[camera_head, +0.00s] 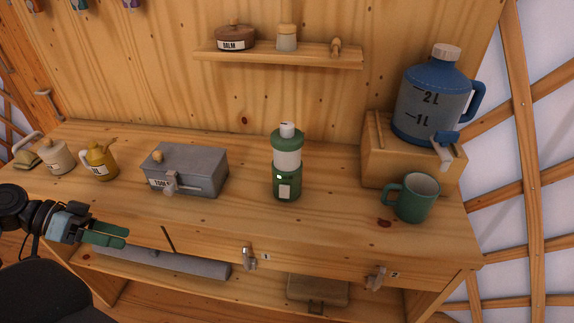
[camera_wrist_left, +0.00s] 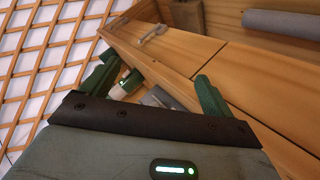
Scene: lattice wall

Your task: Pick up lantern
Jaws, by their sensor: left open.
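The lantern (camera_head: 287,158) stands upright on the wooden workbench. It has a green base and top, a pale middle band and a white cap. My left gripper (camera_head: 122,236) is in front of the bench's front edge, well to the left of the lantern and apart from it. In the left wrist view my left gripper (camera_wrist_left: 156,78) has its two green fingers spread with nothing held between them. What looks like the lantern (camera_wrist_left: 131,81) shows small there beside one finger, partly hidden. My right gripper is not in view.
A grey toolbox (camera_head: 186,170) stands left of the lantern, with a yellow oil can (camera_head: 100,162) farther left. A green mug (camera_head: 412,198) and a blue-grey jug (camera_head: 432,102) on a wooden block (camera_head: 385,165) stand right. A shelf (camera_head: 280,57) is above. The bench around the lantern is clear.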

